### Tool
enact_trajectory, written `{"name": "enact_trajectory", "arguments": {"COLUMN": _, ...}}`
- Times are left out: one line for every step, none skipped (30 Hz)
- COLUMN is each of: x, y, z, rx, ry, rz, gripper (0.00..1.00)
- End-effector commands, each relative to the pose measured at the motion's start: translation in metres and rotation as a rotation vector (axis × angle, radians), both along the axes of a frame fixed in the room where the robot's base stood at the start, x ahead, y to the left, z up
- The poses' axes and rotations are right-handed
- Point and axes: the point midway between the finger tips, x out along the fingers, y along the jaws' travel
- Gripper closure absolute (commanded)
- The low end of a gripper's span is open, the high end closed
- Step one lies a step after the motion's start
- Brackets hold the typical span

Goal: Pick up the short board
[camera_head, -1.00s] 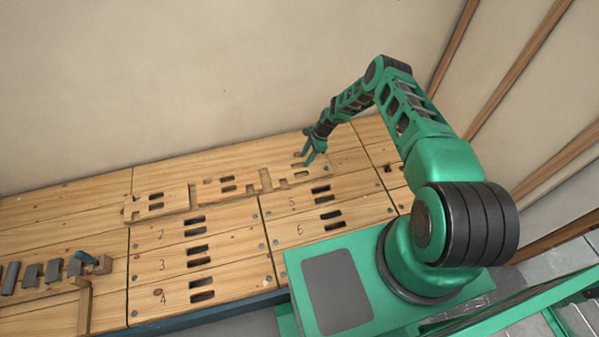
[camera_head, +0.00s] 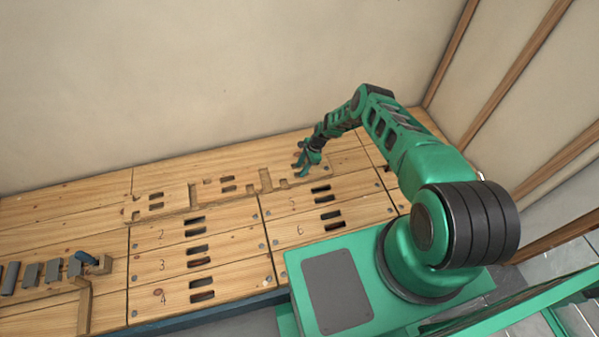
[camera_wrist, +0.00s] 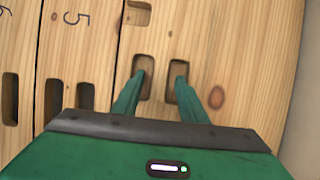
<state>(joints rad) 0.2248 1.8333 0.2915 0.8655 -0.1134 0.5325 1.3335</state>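The short board (camera_head: 322,167) seems to be the slotted wooden piece with a notched edge at the right end of the back row. Its outline blends into the wood around it. In the wrist view the wood strip between its two slots (camera_wrist: 161,62) lies between my fingers. My gripper (camera_head: 301,168) is over this piece, pointing down. In the wrist view its green fingers (camera_wrist: 160,74) stand apart, one at each slot, with the tips overlapping the openings. I cannot tell how deep the tips sit. No lifting shows.
Other notched, slotted pieces (camera_head: 152,204) lie along the back row to the left. Numbered, slotted panels (camera_head: 293,217) fill the front. A plain wall (camera_head: 200,80) rises close behind.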

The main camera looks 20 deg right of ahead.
Motion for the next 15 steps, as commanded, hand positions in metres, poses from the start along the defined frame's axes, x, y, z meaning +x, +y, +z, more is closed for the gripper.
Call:
{"name": "enact_trajectory", "arguments": {"x": -0.0002, "y": 0.0001, "z": 0.0, "rx": 0.0, "ry": 0.0, "rz": 0.0, "gripper": 0.61}}
{"name": "enact_trajectory", "arguments": {"x": -0.0002, "y": 0.0001, "z": 0.0, "rx": 0.0, "ry": 0.0, "rz": 0.0, "gripper": 0.61}}
{"name": "enact_trajectory", "arguments": {"x": -0.0002, "y": 0.0002, "z": 0.0001, "rx": 0.0, "ry": 0.0, "rz": 0.0, "gripper": 0.7}}
{"name": "enact_trajectory", "arguments": {"x": -0.0002, "y": 0.0002, "z": 0.0001, "rx": 0.0, "ry": 0.0, "rz": 0.0, "gripper": 0.78}}
{"name": "enact_trajectory", "arguments": {"x": -0.0002, "y": 0.0002, "z": 0.0001, "rx": 0.0, "ry": 0.0, "rz": 0.0, "gripper": 0.85}}
{"name": "enact_trajectory", "arguments": {"x": -0.0002, "y": 0.0002, "z": 0.0001, "rx": 0.0, "ry": 0.0, "rz": 0.0, "gripper": 0.94}}
{"name": "enact_trajectory", "arguments": {"x": -0.0002, "y": 0.0001, "z": 0.0, "rx": 0.0, "ry": 0.0, "rz": 0.0, "gripper": 1.0}}
{"name": "enact_trajectory", "arguments": {"x": -0.0001, "y": 0.0002, "z": 0.0001, "rx": 0.0, "ry": 0.0, "rz": 0.0, "gripper": 1.0}}
{"name": "enact_trajectory", "arguments": {"x": -0.0001, "y": 0.0001, "z": 0.0, "rx": 0.0, "ry": 0.0, "rz": 0.0, "gripper": 1.0}}
{"name": "enact_trajectory", "arguments": {"x": 0.0004, "y": 0.0002, "z": 0.0005, "rx": 0.001, "ry": -0.001, "rz": 0.0, "gripper": 1.0}}
{"name": "enact_trajectory", "arguments": {"x": 0.0005, "y": 0.0002, "z": 0.0005, "rx": 0.001, "ry": -0.001, "rz": 0.0, "gripper": 1.0}}
{"name": "enact_trajectory", "arguments": {"x": 0.0005, "y": 0.0002, "z": 0.0005, "rx": 0.001, "ry": -0.001, "rz": 0.0, "gripper": 1.0}}
{"name": "enact_trajectory", "arguments": {"x": 0.0005, "y": 0.0002, "z": 0.0005, "rx": 0.001, "ry": -0.001, "rz": 0.0, "gripper": 1.0}}
{"name": "enact_trajectory", "arguments": {"x": 0.0005, "y": 0.0002, "z": 0.0005, "rx": 0.001, "ry": -0.001, "rz": 0.0, "gripper": 1.0}}
{"name": "enact_trajectory", "arguments": {"x": 0.0004, "y": 0.0002, "z": 0.0006, "rx": 0.001, "ry": -0.001, "rz": 0.0, "gripper": 1.0}}
